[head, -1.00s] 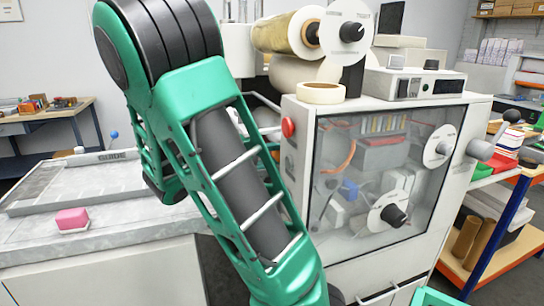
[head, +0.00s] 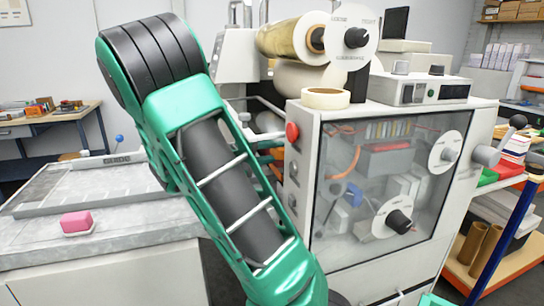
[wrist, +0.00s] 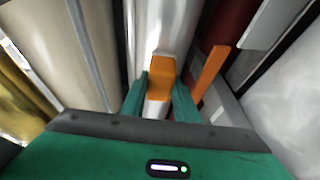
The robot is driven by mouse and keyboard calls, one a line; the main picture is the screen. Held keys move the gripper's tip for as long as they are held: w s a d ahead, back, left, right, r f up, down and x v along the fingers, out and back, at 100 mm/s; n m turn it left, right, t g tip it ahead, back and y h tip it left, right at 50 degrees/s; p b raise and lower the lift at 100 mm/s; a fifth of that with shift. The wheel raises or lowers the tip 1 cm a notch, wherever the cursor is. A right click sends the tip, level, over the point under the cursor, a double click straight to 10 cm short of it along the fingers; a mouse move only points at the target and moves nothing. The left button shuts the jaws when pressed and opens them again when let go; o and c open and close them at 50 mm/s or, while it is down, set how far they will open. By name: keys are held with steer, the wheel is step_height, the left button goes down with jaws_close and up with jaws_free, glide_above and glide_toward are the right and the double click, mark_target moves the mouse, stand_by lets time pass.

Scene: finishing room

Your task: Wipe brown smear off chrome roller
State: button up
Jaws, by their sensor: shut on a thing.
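In the wrist view my gripper (wrist: 159,84) is shut on an orange block (wrist: 161,66), with one green finger on each side of it. The block's far end is at or very near a shiny, pale cylinder (wrist: 160,32) that looks like the chrome roller; I cannot tell whether they touch. I cannot make out a brown smear on the roller. In the head view my green arm hides the gripper and the roller, at the left side of the white laminating machine (head: 300,180).
An orange lever-like piece (wrist: 212,75) stands close right of the gripper, by a dark red roller (wrist: 222,22). A wide beige roller (wrist: 100,50) lies to the left. A pink block (head: 76,222) sits on the grey table (head: 130,235). A tape roll (head: 326,98) lies on the machine.

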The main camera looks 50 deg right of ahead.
steer(key=shift+w+d, duration=0.6)
steer(key=shift+w, duration=0.2)
steer(key=shift+w+d, duration=0.55)
steer(key=shift+w, duration=0.2)
steer(key=shift+w+d, duration=0.35)
steer(key=shift+w, duration=0.3)
steer(key=shift+w+d, duration=0.35)
steer(key=shift+w, duration=0.3)
steer(key=shift+r, duration=0.1)
steer(key=shift+a, duration=0.1)
steer(key=shift+s+a, duration=0.3)
steer(key=shift+s, duration=0.25)
steer(key=shift+s+a, duration=0.3)
steer(key=shift+s, duration=0.2)
steer(key=shift+s+a, duration=0.4)
steer(key=shift+s, duration=0.35)
steer(key=shift+s+a, duration=0.35)
steer(key=shift+s, duration=0.4)
steer(key=shift+s+a, duration=0.4)
steer(key=shift+s, duration=0.35)
steer(key=shift+s+a, duration=0.5)
steer(key=shift+s, duration=0.3)
steer(key=shift+s+a, duration=0.55)
steer(key=shift+s, duration=0.25)
steer(key=shift+s+a, duration=0.5)
steer(key=shift+s, duration=0.3)
steer(key=shift+w, duration=0.1)
